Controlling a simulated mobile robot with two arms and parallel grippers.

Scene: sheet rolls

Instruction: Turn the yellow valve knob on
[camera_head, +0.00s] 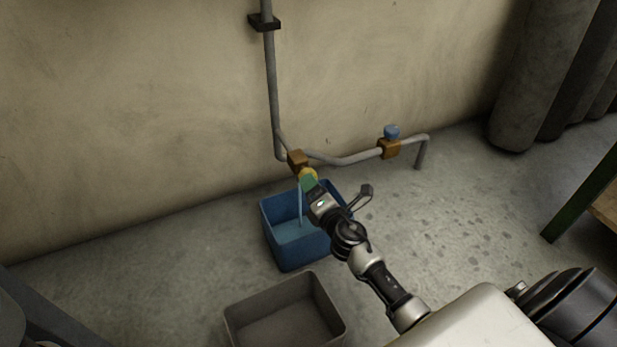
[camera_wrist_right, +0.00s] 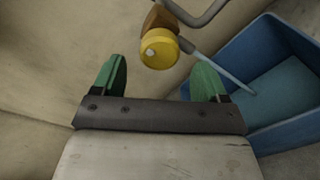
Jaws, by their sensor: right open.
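The yellow valve knob (camera_head: 308,174) sits on a brass valve body (camera_head: 297,159) at the low end of the wall pipe. In the right wrist view the knob (camera_wrist_right: 159,51) shows as a round yellow disc just beyond and between the fingertips. My right gripper (camera_head: 308,183) is open, with its green fingers (camera_wrist_right: 157,82) spread to either side of the knob's line; I cannot tell whether they touch it. A thin stream of water (camera_head: 300,205) falls from the valve into the blue bin (camera_head: 287,258). My left gripper is not in view.
A blue knob (camera_head: 391,131) sits on a second brass valve (camera_head: 389,149) farther right along the pipe (camera_head: 345,160). A grey bin (camera_head: 284,296) stands in front of the blue one. Large grey rolls (camera_head: 545,75) stand at the right. The floor (camera_head: 450,215) right of the bins is clear.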

